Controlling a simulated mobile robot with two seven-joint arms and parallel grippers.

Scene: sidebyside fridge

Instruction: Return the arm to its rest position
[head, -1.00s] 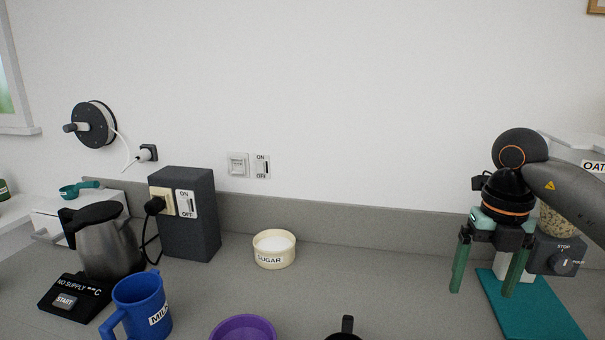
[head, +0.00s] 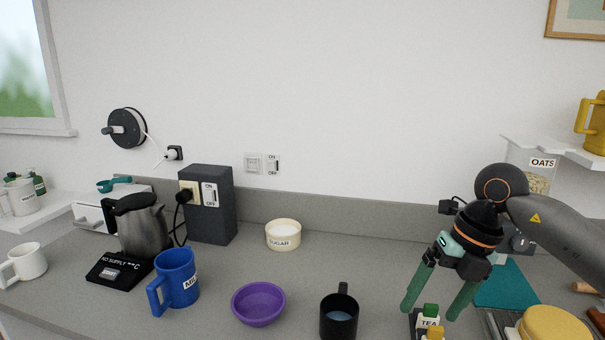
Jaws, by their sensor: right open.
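My right gripper (head: 438,305) is in the head view at the right, its arm coming in from the right edge. My left gripper is not in view.
A black mug (head: 339,318), purple bowl (head: 258,304), blue mug (head: 177,279), sugar bowl (head: 283,235) and kettle (head: 143,229) stand on the counter. The oats dispenser (head: 532,165) is behind my right arm. The counter between sugar bowl and gripper is clear.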

